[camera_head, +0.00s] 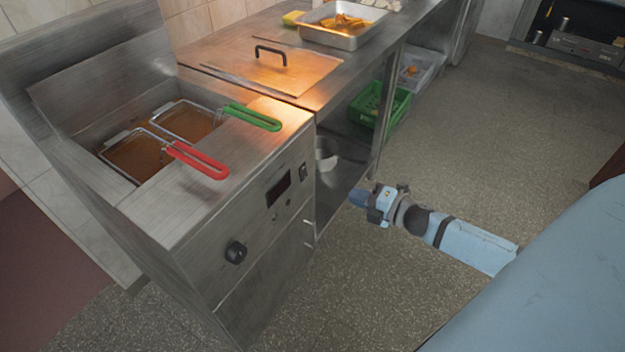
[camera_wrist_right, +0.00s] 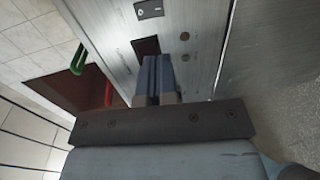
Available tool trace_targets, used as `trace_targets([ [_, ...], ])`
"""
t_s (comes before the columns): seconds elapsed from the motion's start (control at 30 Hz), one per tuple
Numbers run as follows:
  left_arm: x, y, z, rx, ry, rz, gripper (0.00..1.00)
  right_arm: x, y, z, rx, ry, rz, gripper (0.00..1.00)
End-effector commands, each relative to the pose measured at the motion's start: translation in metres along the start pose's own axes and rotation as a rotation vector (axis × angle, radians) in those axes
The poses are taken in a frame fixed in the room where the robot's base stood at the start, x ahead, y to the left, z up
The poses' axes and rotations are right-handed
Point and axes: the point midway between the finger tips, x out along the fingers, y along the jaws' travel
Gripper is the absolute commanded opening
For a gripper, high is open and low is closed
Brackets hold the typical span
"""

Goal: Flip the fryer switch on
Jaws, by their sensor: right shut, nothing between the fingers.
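The steel fryer (camera_head: 195,235) stands at the left with its control panel facing my right arm. Its switch (camera_head: 303,172) is a small dark rocker at the panel's upper right, near a dark display (camera_head: 278,190). The switch also shows at the top of the right wrist view (camera_wrist_right: 149,9). Whether it is on or off is too small to tell. My right gripper (camera_head: 358,198) is shut and empty, in front of the panel and apart from it. Its closed fingers (camera_wrist_right: 158,65) point toward the panel in the right wrist view. My left gripper is out of view.
Two baskets with a red handle (camera_head: 198,160) and a green handle (camera_head: 252,117) sit in the fryer. A black knob (camera_head: 235,252) is low on the panel. A steel counter (camera_head: 330,75) with a tray (camera_head: 340,38) adjoins it. The floor (camera_head: 470,140) right of the fryer is open.

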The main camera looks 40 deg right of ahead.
Motion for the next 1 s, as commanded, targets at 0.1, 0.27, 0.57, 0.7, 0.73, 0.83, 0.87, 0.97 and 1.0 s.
trace_targets([
  [0.1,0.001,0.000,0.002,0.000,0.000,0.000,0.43,0.014,0.001,0.001,-0.002,0.000,0.003,0.00],
  [0.27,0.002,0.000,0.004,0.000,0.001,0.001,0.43,0.043,0.001,0.001,-0.003,0.000,0.005,0.00],
  [0.57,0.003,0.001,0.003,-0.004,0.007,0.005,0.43,0.100,0.001,0.001,-0.001,-0.001,0.003,0.00],
  [0.7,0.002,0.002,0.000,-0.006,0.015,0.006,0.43,0.120,0.001,0.000,-0.001,0.000,0.002,0.00],
  [0.73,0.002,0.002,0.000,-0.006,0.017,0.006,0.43,0.123,0.000,0.000,0.000,0.000,0.001,0.00],
  [0.83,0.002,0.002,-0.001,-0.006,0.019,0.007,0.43,0.131,0.000,0.000,0.000,-0.001,0.001,0.00],
  [0.87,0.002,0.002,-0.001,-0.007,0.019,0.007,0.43,0.133,0.000,0.000,0.000,-0.001,0.001,0.00],
  [0.97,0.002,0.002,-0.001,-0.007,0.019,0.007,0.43,0.136,0.000,0.000,0.001,-0.001,0.000,0.00],
  [1.0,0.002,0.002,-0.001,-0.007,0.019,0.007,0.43,0.136,0.000,0.000,0.001,-0.001,0.000,0.00],
])
